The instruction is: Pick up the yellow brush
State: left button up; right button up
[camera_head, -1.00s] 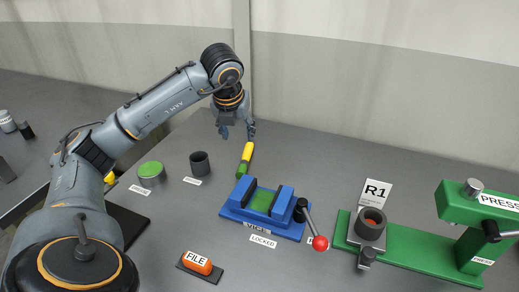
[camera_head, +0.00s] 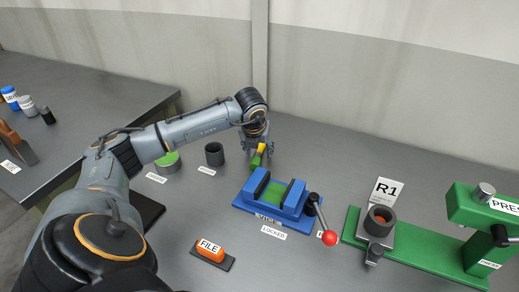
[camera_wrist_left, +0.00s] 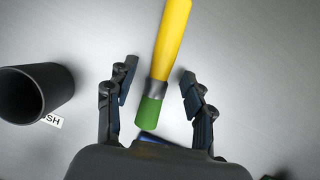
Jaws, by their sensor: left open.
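The yellow brush (camera_head: 256,160) has a yellow handle and a green end. It lies behind the blue vise, partly hidden by my left gripper (camera_head: 257,150) in the head view. In the left wrist view the brush (camera_wrist_left: 171,45) runs between the two fingers of my left gripper (camera_wrist_left: 157,86), its green end toward the palm. The fingers are apart, with a gap on both sides of the brush. My right gripper is not in view.
A wall is behind.

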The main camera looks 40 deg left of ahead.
pick_arm(q)
jog(key=shift+f, duration=0.2)
grip_shut()
jog(key=shift+r, duration=0.1)
